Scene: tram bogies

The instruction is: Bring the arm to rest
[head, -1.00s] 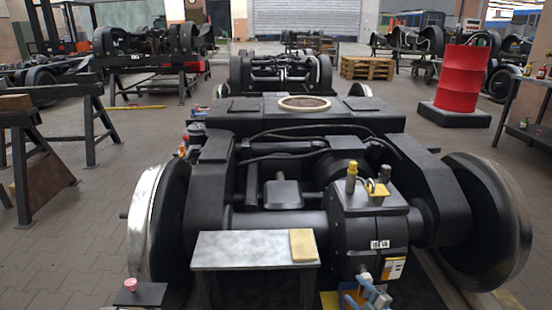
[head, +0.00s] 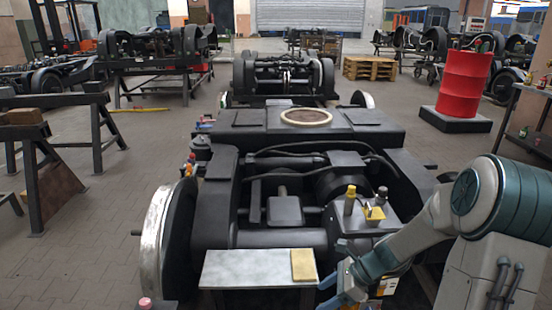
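My arm reaches in from the right edge in the head view, teal and grey. My gripper (head: 328,292) is at the bottom, just right of a small grey-topped table, in front of the bogie (head: 290,238). Its two blue fingertips look apart, with nothing visible between them. My arm hides part of the bogie's right side, including its right wheel.
A yellow block (head: 303,265) lies on the right end of the small table (head: 250,270). A yellow-capped fitting (head: 350,198) stands up from the bogie near my arm. A red drum (head: 465,82) stands on a dark base at back right. Open floor lies left of the bogie.

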